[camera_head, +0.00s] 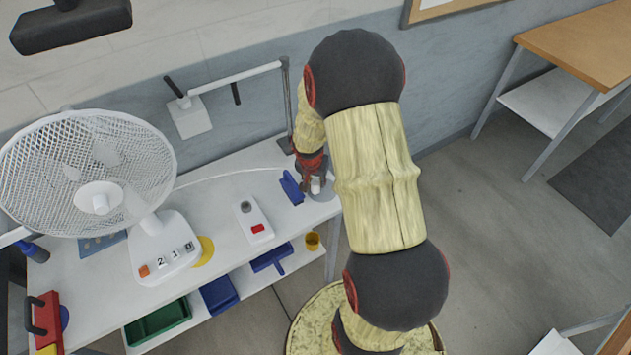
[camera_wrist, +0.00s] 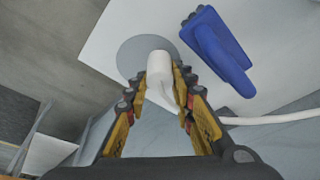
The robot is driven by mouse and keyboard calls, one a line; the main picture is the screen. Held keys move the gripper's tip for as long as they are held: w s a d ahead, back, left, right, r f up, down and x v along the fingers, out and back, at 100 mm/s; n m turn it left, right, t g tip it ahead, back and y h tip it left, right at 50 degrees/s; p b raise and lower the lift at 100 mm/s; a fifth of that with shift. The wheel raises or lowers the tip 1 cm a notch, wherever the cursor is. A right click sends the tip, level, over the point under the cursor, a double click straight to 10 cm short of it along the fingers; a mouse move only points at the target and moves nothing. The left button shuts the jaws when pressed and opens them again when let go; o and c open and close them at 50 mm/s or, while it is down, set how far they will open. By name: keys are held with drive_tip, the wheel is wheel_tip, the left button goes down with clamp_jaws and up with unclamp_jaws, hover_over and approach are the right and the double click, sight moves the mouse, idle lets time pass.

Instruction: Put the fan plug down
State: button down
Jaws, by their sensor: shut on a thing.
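The white fan plug (camera_wrist: 160,72) is between the fingers of my gripper (camera_wrist: 166,88), which is shut on it. In the wrist view the plug's far end overlaps a grey round patch (camera_wrist: 135,52) on the white table. I cannot tell if the plug touches the surface. In the head view my gripper (camera_head: 314,176) is over the table's right end, and the plug (camera_head: 316,186) shows small below it. The white fan (camera_head: 98,198) stands at the left of the table. A white cord (camera_wrist: 275,118) runs off to the right in the wrist view.
A blue object (camera_head: 291,187) lies close beside my gripper, also in the wrist view (camera_wrist: 218,52). A white socket block with a red switch (camera_head: 256,222) is further left. A lamp arm's post (camera_head: 288,110) stands behind. The table's right edge is near.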

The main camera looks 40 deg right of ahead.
drive_tip(key=shift+f, duration=0.2)
drive_tip(key=c, duration=1.5)
unclamp_jaws()
drive_tip(key=shift+r, duration=0.1)
drive_tip(key=s+a+r+n+t+p, duration=0.1)
drive_tip(key=a+r, duration=0.3)
drive_tip(key=r, duration=0.5)
drive_tip(key=s+a+r+n+p, duration=0.1)
drive_tip(key=a+r, duration=0.3)
drive_tip(key=r, duration=0.6)
drive_tip(key=s+a+r+n+t+y, duration=0.1)
drive_tip(key=s+a+r+n, duration=0.4)
drive_tip(key=a, duration=0.5)
drive_tip(key=s+a+r+n+t+y, duration=0.1)
drive_tip(key=s+a+r+n, duration=0.3)
drive_tip(key=s+a+r, duration=0.4)
wheel_tip(320, 180, up, 2)
drive_tip(key=shift+s+a+r+n+t+y, duration=0.2)
drive_tip(key=shift+a+n+t+y, duration=0.2)
drive_tip(key=shift+a, duration=0.85)
